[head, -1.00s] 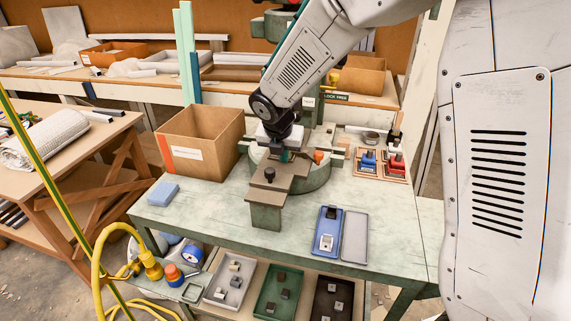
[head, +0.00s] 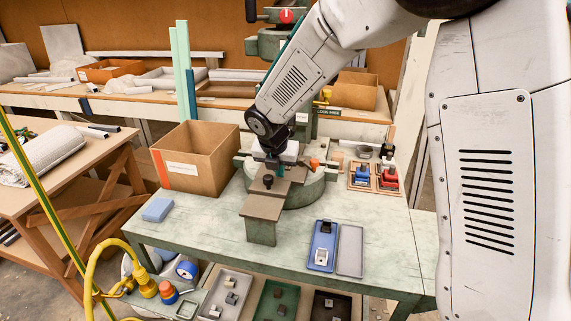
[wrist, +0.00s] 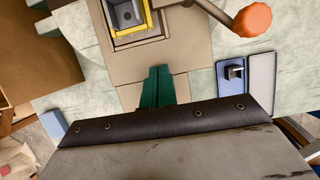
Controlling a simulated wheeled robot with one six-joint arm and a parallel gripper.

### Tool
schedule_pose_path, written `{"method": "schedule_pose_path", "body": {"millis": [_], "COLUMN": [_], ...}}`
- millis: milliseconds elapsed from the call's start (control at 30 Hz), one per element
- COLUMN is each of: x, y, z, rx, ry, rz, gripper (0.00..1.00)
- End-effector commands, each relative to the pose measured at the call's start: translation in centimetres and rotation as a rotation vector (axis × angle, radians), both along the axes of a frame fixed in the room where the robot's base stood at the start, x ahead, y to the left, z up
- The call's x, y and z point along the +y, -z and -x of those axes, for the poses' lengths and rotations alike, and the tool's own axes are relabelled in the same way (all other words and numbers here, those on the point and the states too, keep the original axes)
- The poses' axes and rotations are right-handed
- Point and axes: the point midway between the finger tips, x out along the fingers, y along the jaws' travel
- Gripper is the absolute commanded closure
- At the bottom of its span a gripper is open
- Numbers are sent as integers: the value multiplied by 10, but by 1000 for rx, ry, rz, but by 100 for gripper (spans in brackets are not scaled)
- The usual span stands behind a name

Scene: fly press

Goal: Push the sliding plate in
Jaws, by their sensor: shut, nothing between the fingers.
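In the wrist view a yellow-edged square nest with a grey block (wrist: 128,15) sits on the brown plate.
An orange-ended handle (wrist: 253,20) sticks out right of the nest. An open cardboard box (head: 195,160) stands left of the press, a blue block (head: 157,210) in front of it. A blue tray (head: 322,246) and grey tray (head: 349,250) lie right. The bench front between is clear.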

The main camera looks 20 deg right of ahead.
Motion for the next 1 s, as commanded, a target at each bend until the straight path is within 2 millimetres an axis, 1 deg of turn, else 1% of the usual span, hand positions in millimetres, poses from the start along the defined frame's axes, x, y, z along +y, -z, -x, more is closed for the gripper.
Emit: {"method": "schedule_pose_path", "body": {"millis": [33,100,300,400,500,567,667,700,767,800,833,900,1000], "x": [4,5,4,6,9,17,48,63,82,92,99,104,98], "y": [-18,-33,-70,-82,-90,-93,-97,-97,-97,-96,-95,-92,-89], "z": [2,7,19,23,26,29,42,52,70,83,92,109,116], "rx": [-12,-11,-10,-9,-8,-9,-12,-8,-5,-2,0,1,-3], "ry": [-4,1,10,9,7,-7,-68,-91,-90,-79,-61,4,103], "rz": [-3,-4,-3,-2,-2,-3,-1,3,5,7,8,10,10], "gripper": [100,100,100,100,100,100,100,100,100,100,100,100,100]}}
